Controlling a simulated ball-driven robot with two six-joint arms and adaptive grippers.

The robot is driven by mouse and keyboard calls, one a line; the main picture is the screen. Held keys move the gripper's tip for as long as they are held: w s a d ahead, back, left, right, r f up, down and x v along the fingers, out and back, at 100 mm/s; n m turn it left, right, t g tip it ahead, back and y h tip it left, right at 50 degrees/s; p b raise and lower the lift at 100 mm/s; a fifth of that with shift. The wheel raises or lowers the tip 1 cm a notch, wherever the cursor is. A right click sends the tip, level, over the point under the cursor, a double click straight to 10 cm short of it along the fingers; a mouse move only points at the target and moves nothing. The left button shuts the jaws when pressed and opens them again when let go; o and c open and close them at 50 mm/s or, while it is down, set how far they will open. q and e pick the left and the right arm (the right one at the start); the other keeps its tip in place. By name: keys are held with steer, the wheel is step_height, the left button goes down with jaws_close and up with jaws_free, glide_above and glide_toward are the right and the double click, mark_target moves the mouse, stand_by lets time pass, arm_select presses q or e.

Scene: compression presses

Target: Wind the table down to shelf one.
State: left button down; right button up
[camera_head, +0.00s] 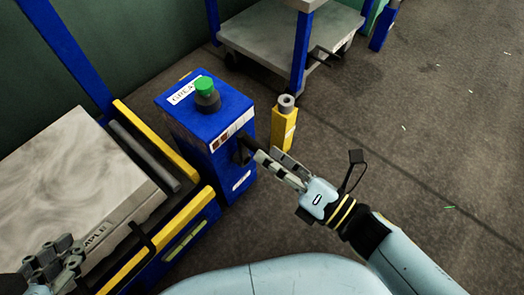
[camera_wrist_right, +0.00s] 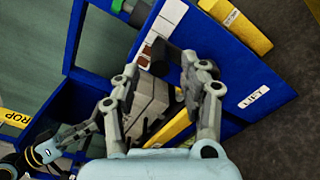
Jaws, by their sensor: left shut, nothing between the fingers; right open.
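A blue box (camera_head: 205,125) with a green-topped knob (camera_head: 205,88) stands at the middle left in the head view. A dark handle (camera_head: 246,148) sticks out of its front face; the right wrist view shows a dark bar (camera_wrist_right: 160,57) there. My right gripper (camera_head: 268,164) is open, its fingertips at this handle; whether they touch it I cannot tell. In the right wrist view its fingers (camera_wrist_right: 160,80) are spread. My left gripper (camera_head: 52,264) is shut and empty beside a pale block lettered "…MPLE" (camera_head: 85,180) on the low blue-and-yellow bed (camera_head: 165,235).
A yellow post (camera_head: 284,128) with a grey top stands just right of the box. A blue-legged cart (camera_head: 265,40) with grey shelves and a dark crank (camera_head: 322,53) is behind. A "LIFT" label (camera_wrist_right: 255,97) is on blue panelling. The floor at right is clear.

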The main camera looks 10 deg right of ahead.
steer(key=v, duration=0.9)
steer(key=shift+s, duration=0.2)
steer(key=shift+d+f, duration=0.1)
